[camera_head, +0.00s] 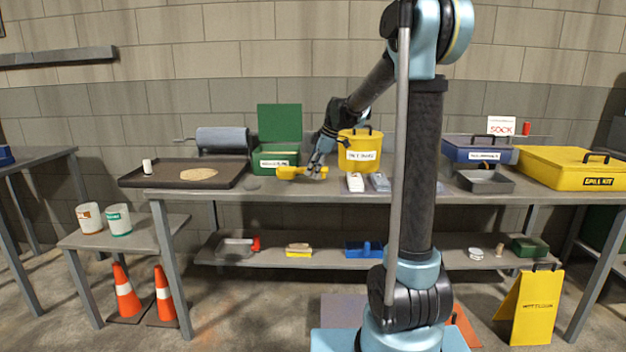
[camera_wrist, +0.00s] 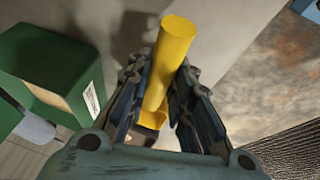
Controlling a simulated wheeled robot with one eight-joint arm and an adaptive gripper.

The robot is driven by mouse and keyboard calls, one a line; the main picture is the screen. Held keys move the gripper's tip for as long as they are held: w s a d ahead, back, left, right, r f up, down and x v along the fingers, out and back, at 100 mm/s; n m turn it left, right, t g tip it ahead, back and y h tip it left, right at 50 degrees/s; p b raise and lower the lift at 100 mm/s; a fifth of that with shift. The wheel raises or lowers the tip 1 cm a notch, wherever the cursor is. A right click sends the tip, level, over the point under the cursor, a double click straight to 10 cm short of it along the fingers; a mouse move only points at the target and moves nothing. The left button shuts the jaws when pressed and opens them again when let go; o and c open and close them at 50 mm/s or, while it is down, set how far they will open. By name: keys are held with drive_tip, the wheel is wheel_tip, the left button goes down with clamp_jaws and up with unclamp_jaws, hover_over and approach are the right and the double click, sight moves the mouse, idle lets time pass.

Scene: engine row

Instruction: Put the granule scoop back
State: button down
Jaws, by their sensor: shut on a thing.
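The yellow granule scoop (camera_head: 291,172) is held in my gripper (camera_head: 317,170), in front of the green box at the middle of the bench. In the wrist view the scoop (camera_wrist: 170,58) lies between the two fingers of my gripper (camera_wrist: 165,95), which are shut on it. The green box (camera_head: 279,155) stands with its lid raised and a white label on its front. In the wrist view the green box (camera_wrist: 38,68) is to the left of my gripper, apart from the scoop, with tan contents partly visible. I cannot tell whether the scoop touches the bench top.
A yellow lidded pot (camera_head: 360,150) stands just right of the green box. A dark tray (camera_head: 150,175) with a tan patch lies to the left. A blue box (camera_head: 478,148), a grey tray (camera_head: 487,182) and a yellow spill kit case (camera_head: 580,168) occupy the right side.

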wheel_tip(320, 180, down, 4)
drive_tip(key=shift+r, duration=0.25)
drive_tip(key=c, duration=1.4)
unclamp_jaws()
drive_tip(key=v, duration=1.2)
drive_tip(key=s+d+f+m+h, duration=0.1)
drive_tip(key=s+d+f+m, duration=0.15)
drive_tip(key=s, duration=0.45)
drive_tip(key=s+d+f+m, duration=0.2)
drive_tip(key=s+d+m, duration=0.1)
drive_tip(key=s, duration=0.4)
drive_tip(key=s+d+f+m+h, duration=0.1)
drive_tip(key=s+d+f+m, duration=0.15)
drive_tip(key=s, duration=0.45)
drive_tip(key=s+d+f+m, duration=0.2)
drive_tip(key=s+f+m, duration=0.1)
drive_tip(key=s+f, duration=0.1)
drive_tip(key=s+d+f+m+h, duration=0.1)
drive_tip(key=s+d+f+m, duration=0.1)
drive_tip(key=s+f, duration=0.3)
drive_tip(key=s+d+f+m+h, duration=0.1)
drive_tip(key=s+d+f+m, duration=0.2)
drive_tip(key=s+f+m, duration=0.2)
drive_tip(key=shift+s+d, duration=0.1)
drive_tip(key=shift+s, duration=1.5)
